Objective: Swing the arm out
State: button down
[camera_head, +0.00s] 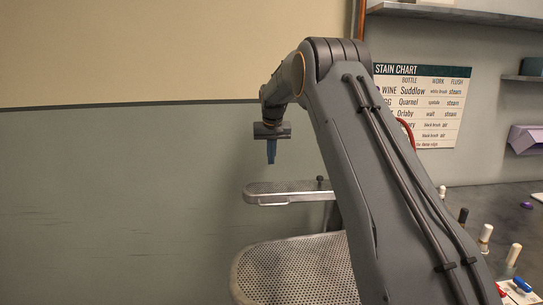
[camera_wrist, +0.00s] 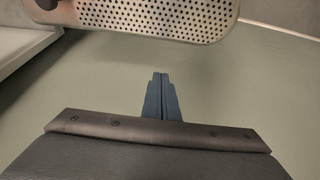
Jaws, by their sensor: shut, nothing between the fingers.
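My gripper (camera_head: 271,152) hangs pointing down at the end of my arm, left of the picture's middle in the head view. Its blue fingers are together with nothing between them. In the wrist view the shut fingers (camera_wrist: 161,95) stand over bare greenish floor.
A larger perforated board (camera_head: 290,272) stands at the bottom; a perforated surface (camera_wrist: 165,17) also crosses the top of the wrist view. A dark counter (camera_head: 475,210) at right holds several small bottles. A stain chart (camera_head: 425,105) hangs behind. The left side by the wall (camera_head: 110,200) looks clear.

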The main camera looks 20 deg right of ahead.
notch_tip(320, 180, down, 6)
jog(key=s+p, duration=0.1)
jog(key=p, duration=0.3)
jog(key=shift+s+a+f, duration=0.15)
jog(key=shift+s+a, duration=0.05)
jog(key=shift+s, duration=0.2)
jog(key=shift+a, duration=0.1)
